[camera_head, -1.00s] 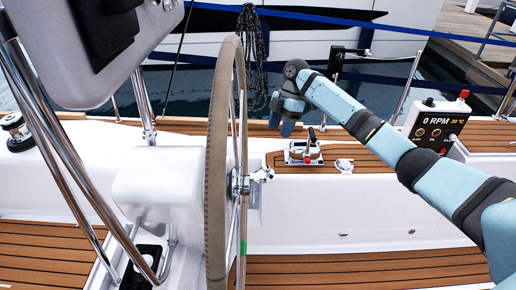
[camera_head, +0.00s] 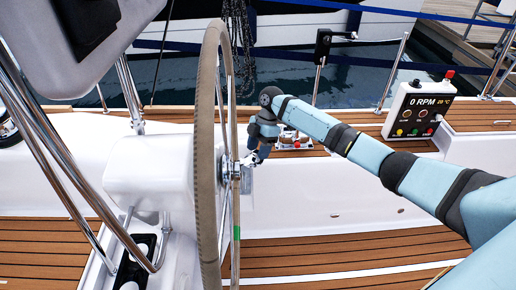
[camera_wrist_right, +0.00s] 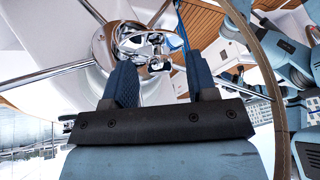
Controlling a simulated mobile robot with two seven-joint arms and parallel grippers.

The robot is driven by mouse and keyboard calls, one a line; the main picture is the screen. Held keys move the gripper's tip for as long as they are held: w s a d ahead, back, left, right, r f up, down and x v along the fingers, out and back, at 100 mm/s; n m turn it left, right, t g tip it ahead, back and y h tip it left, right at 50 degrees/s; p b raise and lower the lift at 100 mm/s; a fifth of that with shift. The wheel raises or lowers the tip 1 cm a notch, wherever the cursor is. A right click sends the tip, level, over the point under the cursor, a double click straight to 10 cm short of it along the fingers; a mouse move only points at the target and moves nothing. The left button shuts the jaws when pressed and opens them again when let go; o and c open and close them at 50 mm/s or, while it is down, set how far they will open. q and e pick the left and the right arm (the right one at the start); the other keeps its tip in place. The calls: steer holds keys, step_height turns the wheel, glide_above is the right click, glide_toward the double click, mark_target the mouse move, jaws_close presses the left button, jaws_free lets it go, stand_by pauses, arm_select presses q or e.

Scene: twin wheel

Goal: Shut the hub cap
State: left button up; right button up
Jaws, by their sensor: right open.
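The steering wheel (camera_head: 208,150) stands upright and nearly edge-on in the head view. Its silver hub (camera_head: 233,170) is at the middle. In the right wrist view, the shiny hub (camera_wrist_right: 108,45) has chrome spokes and a rounded chrome part (camera_wrist_right: 143,40) that appears to be the hub cap; I cannot tell its exact angle. My right gripper (camera_head: 255,156) is just right of the hub. In the right wrist view, my right gripper (camera_wrist_right: 161,65) is open, its two blue fingers apart and pointing at the hub. Nothing shows held between them. My left gripper is out of view.
A control box reading 0 RPM (camera_head: 418,112) stands at the right. A winch-like fitting with a red knob (camera_head: 295,144) is behind my right arm. A white pedestal (camera_head: 150,183) and steel rails (camera_head: 85,170) are left of the wheel. The teak deck (camera_head: 340,258) is clear.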

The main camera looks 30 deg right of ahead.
steer(key=shift+c, duration=1)
jaws_close()
steer(key=shift+f, duration=0.15)
